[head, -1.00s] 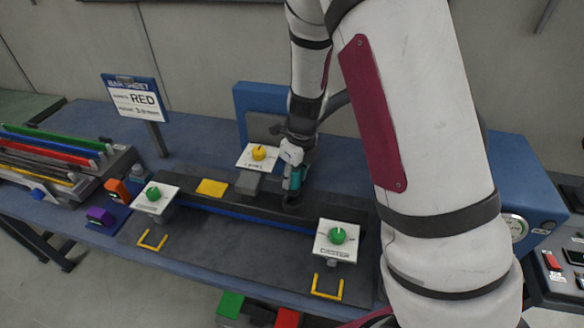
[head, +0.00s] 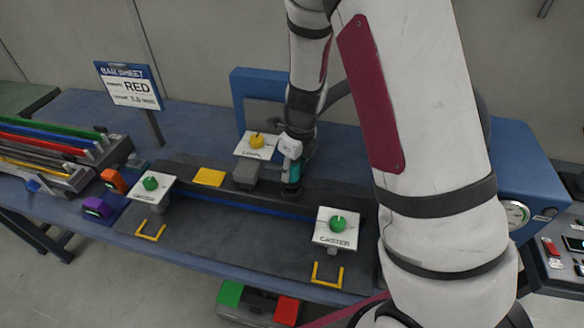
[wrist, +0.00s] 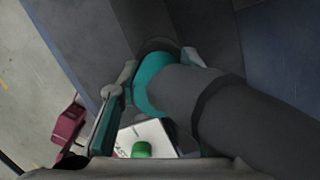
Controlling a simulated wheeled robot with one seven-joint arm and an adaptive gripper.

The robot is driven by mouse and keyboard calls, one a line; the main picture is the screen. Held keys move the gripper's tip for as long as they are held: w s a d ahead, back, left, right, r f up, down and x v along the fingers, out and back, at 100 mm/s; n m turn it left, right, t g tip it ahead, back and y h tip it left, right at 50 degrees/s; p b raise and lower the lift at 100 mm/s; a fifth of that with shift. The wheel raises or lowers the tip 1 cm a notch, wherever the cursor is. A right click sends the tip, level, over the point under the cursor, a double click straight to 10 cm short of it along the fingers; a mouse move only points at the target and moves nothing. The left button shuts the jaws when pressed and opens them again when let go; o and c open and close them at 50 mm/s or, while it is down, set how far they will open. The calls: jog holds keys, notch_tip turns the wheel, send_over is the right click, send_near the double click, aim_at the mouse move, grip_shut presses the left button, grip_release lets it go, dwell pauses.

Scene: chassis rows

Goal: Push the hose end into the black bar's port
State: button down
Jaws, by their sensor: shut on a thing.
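The black bar (head: 325,203) lies lengthwise across the dark fixture, with a blue strip along its front. My gripper (head: 291,180) points down at the bar, right of the grey block. It is shut on the hose end, whose teal collar (wrist: 150,88) shows between the fingers (wrist: 160,62) in the wrist view. The dark grey hose (wrist: 235,110) runs from the collar to the lower right. A dark round rim (wrist: 157,44), apparently the port, shows just beyond the collar. The collar hides its opening, so I cannot tell how deep the end sits.
Green-knob placards stand at the left (head: 151,188) and right (head: 337,229) of the fixture. A yellow-knob placard (head: 256,144) and the grey block (head: 247,174) are close left of my gripper. A yellow pad (head: 209,177) lies farther left.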

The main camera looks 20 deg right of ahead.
jog(key=shift+f+b, duration=0.65)
jog(key=shift+f, duration=1.2)
dwell(0.7)
jog(key=c, duration=1.1)
grip_release()
jog(key=r, duration=0.4)
jog(key=s+r, duration=0.1)
jog(key=r, duration=0.3)
jog(key=d+r, duration=0.1)
jog(key=r, duration=0.2)
jog(key=shift+s+r, duration=0.25)
jog(key=shift+r, duration=0.15)
